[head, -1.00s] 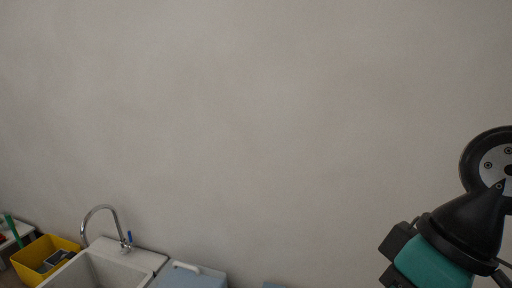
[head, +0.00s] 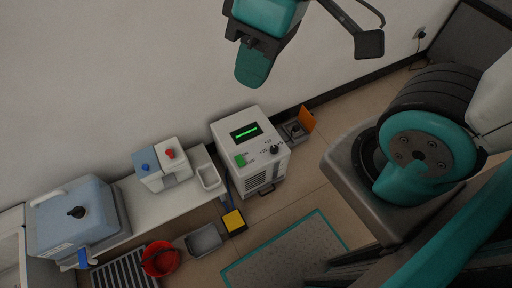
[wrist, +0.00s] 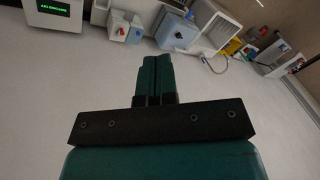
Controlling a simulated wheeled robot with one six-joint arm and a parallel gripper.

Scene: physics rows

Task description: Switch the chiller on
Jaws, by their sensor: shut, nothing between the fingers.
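The chiller seems to be the white box (head: 250,150) on the floor against the wall in the head view. It has a dark display (head: 246,131) with a lit green bar, a green switch (head: 240,161) and a black knob (head: 275,149). A white box with a green-lit display, likely the same one, is cut off at the top left of the wrist view (wrist: 52,18). My gripper (head: 252,72) is above the chiller in the head view, apart from it. In the wrist view my gripper (wrist: 153,72) has its fingers together and empty.
A small box with blue and red knobs (head: 162,164) and a blue-grey box with a black knob (head: 77,218) stand left of the chiller. A red bucket (head: 160,260), a grey tray (head: 203,241) and a yellow item (head: 233,221) are on the floor. A grey mat (head: 285,258) lies in front.

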